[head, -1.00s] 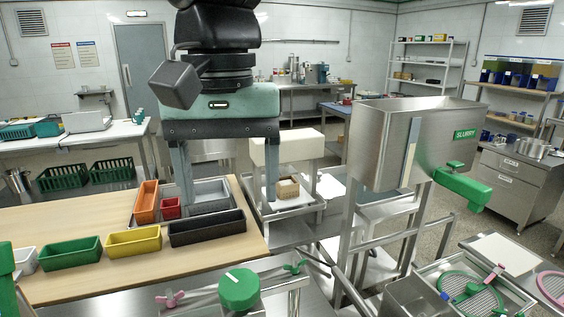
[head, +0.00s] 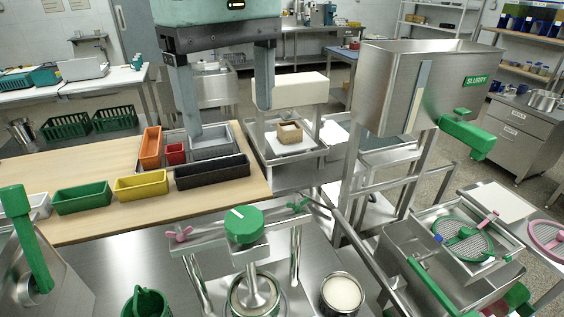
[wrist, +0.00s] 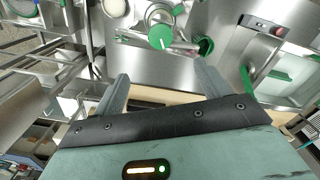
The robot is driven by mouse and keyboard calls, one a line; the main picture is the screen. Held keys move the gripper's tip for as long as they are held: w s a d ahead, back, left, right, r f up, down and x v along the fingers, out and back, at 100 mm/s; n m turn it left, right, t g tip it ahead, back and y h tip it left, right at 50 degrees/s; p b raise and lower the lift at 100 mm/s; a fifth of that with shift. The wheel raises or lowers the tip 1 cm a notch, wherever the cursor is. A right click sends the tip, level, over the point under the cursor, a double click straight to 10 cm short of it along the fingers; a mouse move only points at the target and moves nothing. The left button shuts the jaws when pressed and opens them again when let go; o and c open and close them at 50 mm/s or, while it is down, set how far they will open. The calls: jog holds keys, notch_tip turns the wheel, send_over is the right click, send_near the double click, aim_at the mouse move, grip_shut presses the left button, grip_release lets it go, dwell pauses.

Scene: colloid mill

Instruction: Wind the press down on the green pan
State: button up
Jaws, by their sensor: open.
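The press has a green round knob (head: 245,225) with a white mark, on a steel crossbar with a pink and a green wing nut. Its steel screw (head: 256,284) runs down into a round steel-rimmed pan (head: 236,308), cut by the bottom edge; I cannot tell its colour or whether the press touches its contents. A green vessel with a handle (head: 147,303) stands left of it. My gripper (head: 230,122) is open and empty, beyond and above the knob. In the wrist view, the knob (wrist: 161,37) lies ahead of my gripper (wrist: 163,80), apart from the fingers.
A steel pot with pale contents (head: 343,293) stands right of the press. A green lever (head: 30,240) rises at left. Several coloured bins, including a yellow one (head: 141,186), stand on the wooden table. The steel hopper marked SLURRY (head: 405,90) stands at right.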

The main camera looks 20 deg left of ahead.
aim_at(244, 219)
notch_tip(244, 219, down, 17)
jog(key=n+p, duration=0.5)
jog(key=n, duration=2.3)
jog(key=shift+f, duration=0.15)
jog(key=c, duration=1)
jog(key=shift+o, duration=0.2)
jog(key=shift+m, duration=0.3)
